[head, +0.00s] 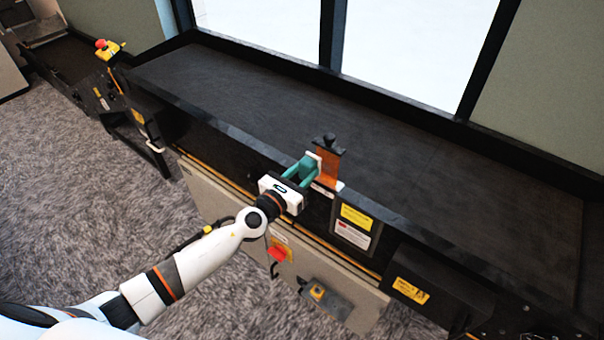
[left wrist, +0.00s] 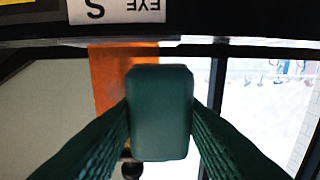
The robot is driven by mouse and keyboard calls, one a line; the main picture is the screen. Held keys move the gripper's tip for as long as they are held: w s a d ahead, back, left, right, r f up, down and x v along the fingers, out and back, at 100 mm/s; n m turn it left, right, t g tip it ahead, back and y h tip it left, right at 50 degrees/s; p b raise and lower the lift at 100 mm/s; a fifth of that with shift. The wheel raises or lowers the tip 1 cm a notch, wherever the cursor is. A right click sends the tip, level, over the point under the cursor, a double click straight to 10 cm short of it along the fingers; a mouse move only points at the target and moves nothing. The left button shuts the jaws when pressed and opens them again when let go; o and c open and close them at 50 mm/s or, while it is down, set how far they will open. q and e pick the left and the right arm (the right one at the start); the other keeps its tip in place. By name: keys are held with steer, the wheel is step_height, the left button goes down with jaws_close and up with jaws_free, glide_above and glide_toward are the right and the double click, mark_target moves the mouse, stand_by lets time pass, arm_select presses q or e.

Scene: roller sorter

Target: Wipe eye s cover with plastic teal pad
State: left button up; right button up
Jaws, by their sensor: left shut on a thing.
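My left gripper (head: 302,172) is shut on the teal pad (left wrist: 160,112), which sits between its two green fingers in the left wrist view. In the head view the pad is hard to tell from the fingers. An upright orange piece (head: 329,166) with a dark knob (head: 329,141) on top stands at the conveyor's front edge, just right of the fingertips. It also shows behind the pad in the left wrist view (left wrist: 108,75). A white label reading "EYE S" (left wrist: 117,10) appears upside down beside it. Whether the pad touches the orange piece I cannot tell. My right gripper is out of view.
The dark conveyor belt (head: 420,165) behind is bare. Yellow and white warning labels (head: 355,226) are on the front face, right of my gripper. A red-and-yellow stop button (head: 107,47) stands at the far left.

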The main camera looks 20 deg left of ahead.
arm_select(q)
steer(key=shift+w+d, duration=0.1)
steer(key=shift+w, duration=0.15)
steer(key=shift+s+d+p, duration=0.35)
steer(key=shift+d, duration=0.35)
steer(key=shift+s+d+p, duration=0.3)
steer(key=shift+d, duration=0.4)
steer(key=shift+s+d+p, duration=0.25)
steer(key=shift+d, duration=0.6)
steer(key=shift+s+d+p, duration=0.2)
steer(key=shift+d, duration=0.65)
steer(key=shift+w+a+f+b, duration=0.1)
steer(key=shift+w+a+b, duration=0.15)
steer(key=shift+a, duration=0.35)
steer(key=shift+w+a+b, duration=0.15)
steer(key=shift+a+b, duration=0.15)
steer(key=shift+a, duration=0.3)
steer(key=shift+w+a, duration=0.1)
steer(key=shift+a, duration=0.35)
steer(key=shift+w+a+b, duration=0.3)
steer(key=shift+a+b, duration=0.1)
steer(key=shift+a, duration=0.25)
steer(key=shift+w+a+b, duration=0.25)
steer(key=shift+a+b, duration=0.1)
steer(key=shift+a, duration=0.25)
steer(key=shift+w+a+r, duration=0.1)
steer(key=shift+a+r, duration=0.1)
steer(key=shift+a, duration=0.1)
